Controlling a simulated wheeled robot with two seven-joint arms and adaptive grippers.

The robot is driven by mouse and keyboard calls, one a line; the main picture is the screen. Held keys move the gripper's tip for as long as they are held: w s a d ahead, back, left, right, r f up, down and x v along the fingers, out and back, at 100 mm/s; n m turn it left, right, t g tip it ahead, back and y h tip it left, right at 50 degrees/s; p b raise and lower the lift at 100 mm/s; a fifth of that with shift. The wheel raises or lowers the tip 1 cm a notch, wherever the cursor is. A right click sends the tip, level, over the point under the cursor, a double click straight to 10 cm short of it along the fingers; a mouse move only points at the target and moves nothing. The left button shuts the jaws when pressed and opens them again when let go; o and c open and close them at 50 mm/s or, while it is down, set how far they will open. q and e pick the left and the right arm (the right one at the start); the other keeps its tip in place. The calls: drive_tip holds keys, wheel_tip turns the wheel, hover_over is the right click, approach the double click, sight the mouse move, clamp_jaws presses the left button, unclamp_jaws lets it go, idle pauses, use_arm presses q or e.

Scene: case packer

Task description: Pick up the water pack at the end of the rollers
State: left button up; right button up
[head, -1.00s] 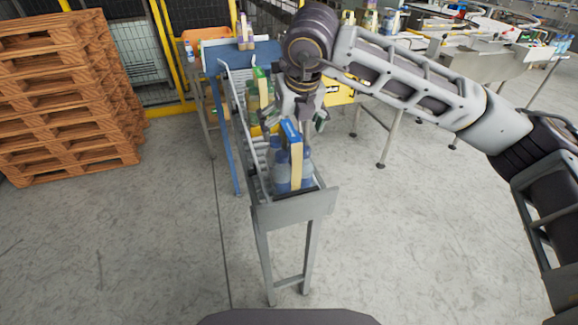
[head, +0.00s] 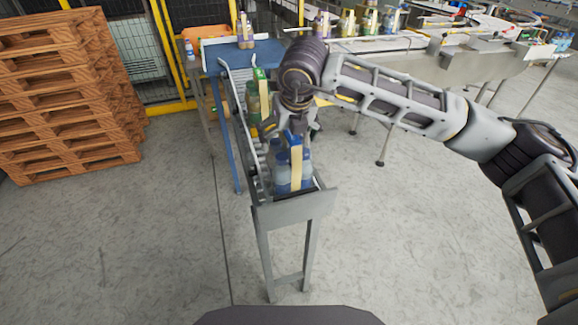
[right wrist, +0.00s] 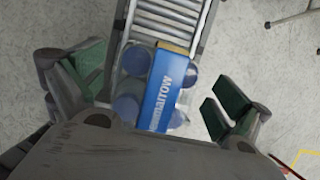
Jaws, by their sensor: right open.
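The water pack (head: 282,176) stands upright at the near end of the roller conveyor (head: 238,115), against the end plate. It has blue-tinted bottles and a blue and cream carton sleeve. In the right wrist view the pack (right wrist: 158,92) shows from above with its blue label and round caps. My right gripper (head: 290,127) is just above the pack's top, coming down from above. In the right wrist view the open gripper (right wrist: 152,95) has one green-padded finger on each side of the pack, with gaps to both. My left gripper is not in view.
A green pack (head: 255,100) stands on the rollers just behind the water pack. Wooden pallets (head: 60,90) are stacked at the left. A blue table (head: 245,58) with a purple pack is at the far end. The floor around the conveyor's near end is clear.

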drive_tip(key=shift+x, duration=0.75)
drive_tip(key=c, duration=0.9)
drive_tip(key=shift+r, duration=0.15)
drive_tip(key=shift+c, duration=1.1)
drive_tip(key=shift+r, duration=0.1)
